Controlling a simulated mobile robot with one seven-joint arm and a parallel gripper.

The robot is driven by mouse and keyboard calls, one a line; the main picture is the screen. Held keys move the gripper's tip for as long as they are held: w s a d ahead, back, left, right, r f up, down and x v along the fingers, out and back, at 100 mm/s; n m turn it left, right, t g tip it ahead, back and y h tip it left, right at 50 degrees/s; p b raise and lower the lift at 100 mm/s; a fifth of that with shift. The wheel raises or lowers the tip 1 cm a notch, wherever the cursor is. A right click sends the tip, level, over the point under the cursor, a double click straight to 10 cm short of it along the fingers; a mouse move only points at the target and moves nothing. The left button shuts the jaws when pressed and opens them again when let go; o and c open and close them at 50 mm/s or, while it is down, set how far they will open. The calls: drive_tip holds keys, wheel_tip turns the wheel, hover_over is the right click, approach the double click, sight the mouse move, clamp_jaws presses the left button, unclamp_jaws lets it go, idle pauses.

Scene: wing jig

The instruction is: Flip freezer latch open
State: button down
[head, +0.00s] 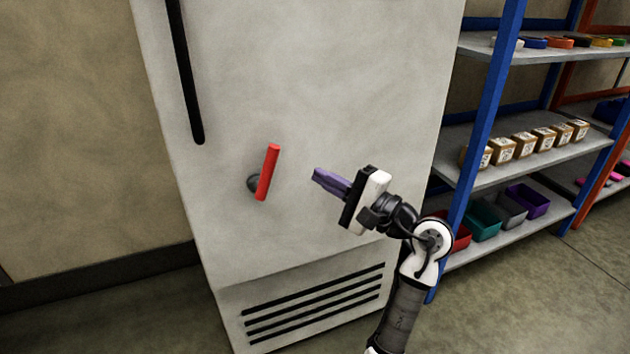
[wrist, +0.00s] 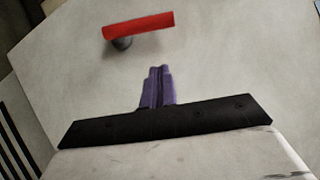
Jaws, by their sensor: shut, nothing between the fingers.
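The freezer (head: 310,80) is a tall off-white cabinet filling the middle of the head view. Its latch is a red bar (head: 268,172) on a dark round pivot (head: 253,183), standing nearly upright and tilted slightly right at the top. In the wrist view the red latch (wrist: 139,26) lies across the top, with its dark pivot (wrist: 122,43) below it. My gripper (head: 316,174) has purple fingers, shut and empty, to the right of the latch and apart from it. In the wrist view my fingers (wrist: 157,70) point toward the latch, with a gap between.
A long black handle (head: 186,75) runs down the freezer's upper left. Dark vent slots (head: 315,305) are at its bottom. A blue-framed shelf rack (head: 487,130) at right holds several small boxes (head: 525,146) and coloured bins (head: 483,218). The freezer front around the latch is clear.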

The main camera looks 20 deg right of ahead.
drive_tip(key=b+v, duration=0.2)
drive_tip(key=v, duration=0.5)
drive_tip(key=shift+a+b, duration=0.15)
drive_tip(key=shift+b, duration=0.15)
drive_tip(key=shift+f, duration=0.1)
